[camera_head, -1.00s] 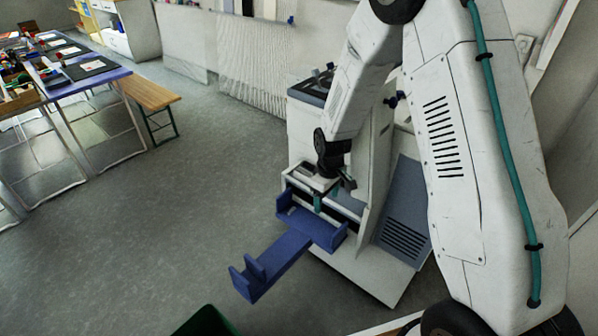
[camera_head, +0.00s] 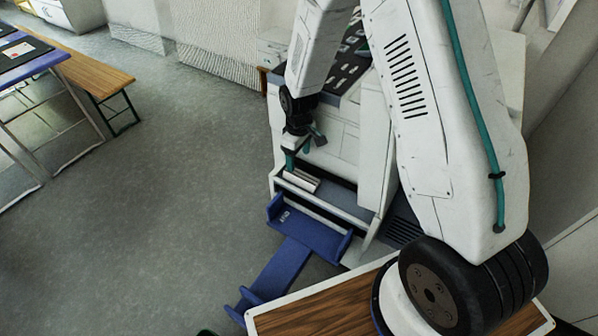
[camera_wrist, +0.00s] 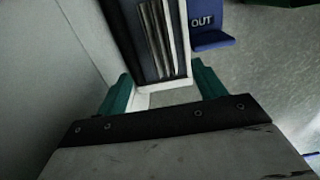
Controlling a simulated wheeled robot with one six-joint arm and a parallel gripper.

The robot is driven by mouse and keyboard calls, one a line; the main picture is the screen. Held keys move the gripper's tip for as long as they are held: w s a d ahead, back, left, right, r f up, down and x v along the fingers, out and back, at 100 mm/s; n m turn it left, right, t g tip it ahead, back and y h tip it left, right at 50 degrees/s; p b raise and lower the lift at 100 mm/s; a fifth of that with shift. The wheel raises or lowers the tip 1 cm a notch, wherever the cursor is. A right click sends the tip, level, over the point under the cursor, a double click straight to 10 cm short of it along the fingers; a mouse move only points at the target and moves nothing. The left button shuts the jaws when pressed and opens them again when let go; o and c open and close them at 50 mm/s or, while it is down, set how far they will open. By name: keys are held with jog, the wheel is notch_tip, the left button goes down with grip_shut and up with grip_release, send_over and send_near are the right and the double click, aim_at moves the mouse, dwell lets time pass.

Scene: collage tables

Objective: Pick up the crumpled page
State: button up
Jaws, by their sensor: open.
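A pale, ridged strip, which looks like the crumpled page (camera_head: 302,180), sits in the dark slot on the front of the white machine (camera_head: 342,140). In the wrist view the page (camera_wrist: 158,38) shows as pleated grey-white folds inside the slot, ahead of my fingers. My gripper (camera_head: 297,156) is just above the slot, at its left part. The fingers appear clear of the page; the exact gap is hard to tell.
A blue tray (camera_head: 310,236) marked OUT juts from the machine below the slot; its label also shows in the wrist view. A wooden top (camera_head: 320,318) is at the bottom. A bench (camera_head: 95,68) and a blue table (camera_head: 30,65) stand left. The grey floor between is clear.

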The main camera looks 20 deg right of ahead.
aim_at(300, 174)
jog(key=f, duration=0.4)
jog(key=s+f, duration=0.1)
jog(key=f, duration=0.1)
jog(key=shift+d+f, duration=0.15)
jog(key=shift+f, duration=0.2)
jog(key=c, duration=1.1)
